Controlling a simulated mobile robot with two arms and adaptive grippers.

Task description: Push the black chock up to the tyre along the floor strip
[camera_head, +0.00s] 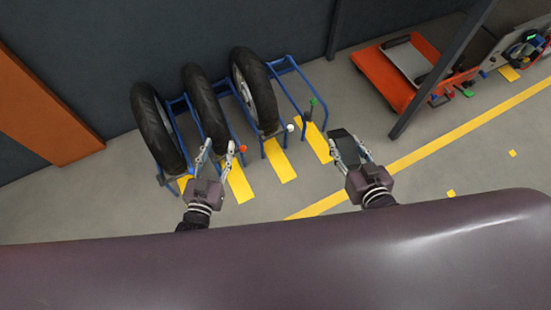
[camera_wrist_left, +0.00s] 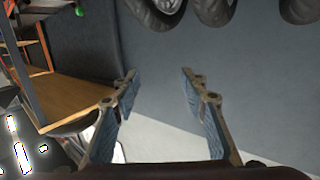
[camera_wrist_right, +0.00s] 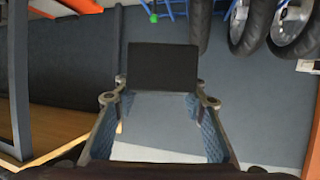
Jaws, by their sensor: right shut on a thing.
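The black chock (camera_head: 343,133) is a dark block between the fingertips of my right gripper (camera_head: 348,150), which is shut on it. In the right wrist view the chock (camera_wrist_right: 163,67) spans the gap between the fingers. I cannot tell whether it touches the floor. Three black tyres stand in a blue rack: left (camera_head: 157,126), middle (camera_head: 205,108) and right (camera_head: 254,88). Yellow floor strips lie in front of the rack, one (camera_head: 313,138) just left of the chock. My left gripper (camera_head: 216,148) is open and empty in front of the middle tyre.
The blue rack (camera_head: 290,66) has red (camera_head: 242,148), white (camera_head: 290,127) and green (camera_head: 314,102) balls near its front. A dark post (camera_head: 440,70) and an orange cart (camera_head: 388,80) stand to the right. Grey floor is clear right of the chock.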

